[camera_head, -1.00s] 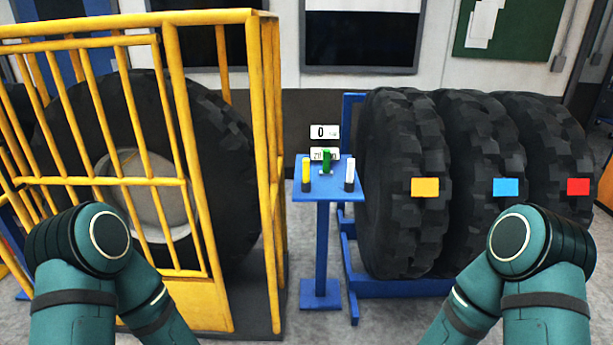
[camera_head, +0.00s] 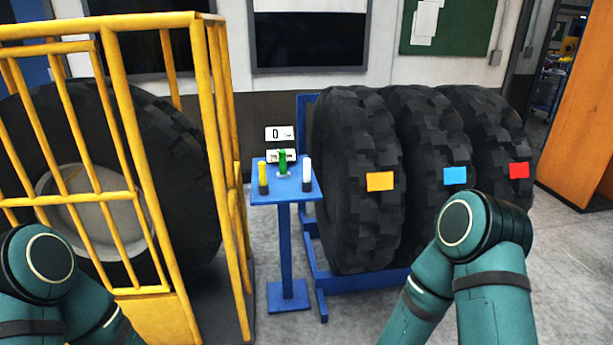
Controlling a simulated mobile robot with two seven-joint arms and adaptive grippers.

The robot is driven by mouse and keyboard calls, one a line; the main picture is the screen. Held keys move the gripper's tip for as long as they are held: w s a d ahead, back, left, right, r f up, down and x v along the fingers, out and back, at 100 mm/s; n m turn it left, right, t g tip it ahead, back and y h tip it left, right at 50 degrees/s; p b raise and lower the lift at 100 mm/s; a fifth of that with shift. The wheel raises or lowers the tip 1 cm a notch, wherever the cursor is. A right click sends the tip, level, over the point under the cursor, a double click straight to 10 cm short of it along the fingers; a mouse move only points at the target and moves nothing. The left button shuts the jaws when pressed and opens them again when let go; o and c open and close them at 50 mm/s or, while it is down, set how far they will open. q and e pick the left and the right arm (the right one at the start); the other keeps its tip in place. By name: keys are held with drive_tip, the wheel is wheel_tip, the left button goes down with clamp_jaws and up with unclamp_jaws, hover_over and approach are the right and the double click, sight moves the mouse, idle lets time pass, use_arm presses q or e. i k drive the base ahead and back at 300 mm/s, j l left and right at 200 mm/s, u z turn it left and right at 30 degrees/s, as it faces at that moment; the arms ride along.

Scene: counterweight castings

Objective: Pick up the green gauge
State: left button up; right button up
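The green gauge (camera_head: 282,162) stands upright on a small blue pedestal stand (camera_head: 287,197), at the back middle of its top. A yellow gauge (camera_head: 262,174) stands to its left and a white gauge (camera_head: 307,172) to its right. My two teal arms show at the lower left and lower right, well in front of the stand. Both grippers are below the picture and out of view.
A yellow cage (camera_head: 205,130) around a large tyre (camera_head: 180,150) stands close on the left. A blue rack (camera_head: 365,284) with three tyres, tagged orange (camera_head: 380,182), blue (camera_head: 455,176) and red (camera_head: 519,170), stands right of the stand. Small displays (camera_head: 279,134) stand behind the gauges. Floor at right is clear.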

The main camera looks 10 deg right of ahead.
sight(282, 156)
drive_tip(key=u, duration=0.3)
drive_tip(key=i+l+u, duration=0.2)
drive_tip(key=u, duration=0.3)
drive_tip(key=i+l+u, duration=0.15)
drive_tip(key=l+u, duration=0.35)
drive_tip(key=i+l+u, duration=0.15)
drive_tip(key=l, duration=0.3)
drive_tip(key=l+u, duration=0.15)
drive_tip(key=l, duration=0.25)
